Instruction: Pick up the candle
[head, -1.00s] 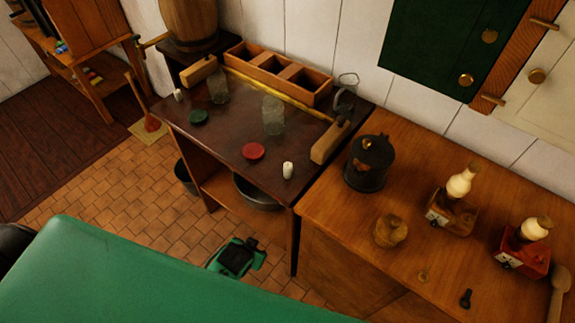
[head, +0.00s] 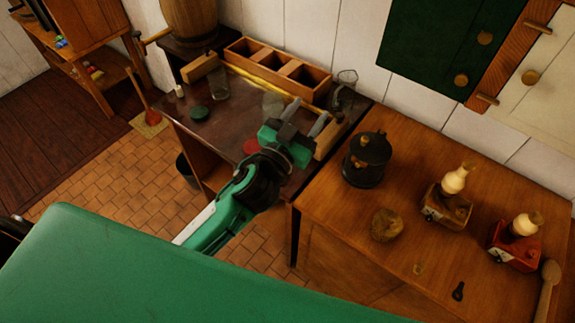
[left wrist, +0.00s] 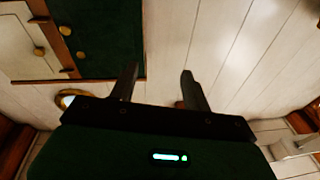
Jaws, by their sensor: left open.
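A small white candle (head: 180,91) stands upright at the left end of the dark worktop (head: 190,128) in the head view. A second white candle, seen earlier near the worktop's front right, is now hidden behind my left gripper and arm. My left gripper (head: 304,112) is open above the right part of the worktop, its fingers pointing toward the wall. In the left wrist view the open fingers (left wrist: 158,75) have nothing between them, only white wall boards behind. No candle can be made out there. My right gripper is not in view.
A red disc (head: 251,147) and a green disc (head: 199,113) lie on the worktop, with a glass (head: 219,88) nearby. A wooden compartment box (head: 240,50) stands at the back. A black pot (head: 367,160) and lamps (head: 446,205) stand on the right-hand wooden counter (head: 335,205).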

